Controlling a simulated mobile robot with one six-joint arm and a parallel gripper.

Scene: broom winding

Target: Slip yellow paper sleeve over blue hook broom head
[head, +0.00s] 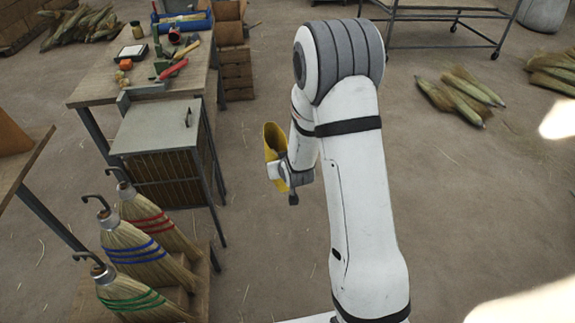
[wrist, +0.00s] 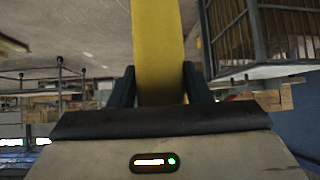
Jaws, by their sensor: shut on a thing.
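The yellow paper sleeve (head: 273,147) stands upright in my gripper (head: 290,180), right of the cabinet and well apart from the brooms. In the wrist view the sleeve (wrist: 158,50) rises between the two dark fingers of my gripper (wrist: 160,85), which are shut on it. The blue-banded broom (head: 137,254) stands at the lower left between two others, with a dark hook (head: 95,200) at its top. Its head flares downward with blue bindings. The arm partly hides the gripper in the head view.
A red-banded broom (head: 158,222) stands behind the blue one and a green-banded broom (head: 135,298) in front, both close to it. A metal cabinet (head: 155,128) and a workbench (head: 95,92) with tools stand behind. The floor between brooms and arm is clear.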

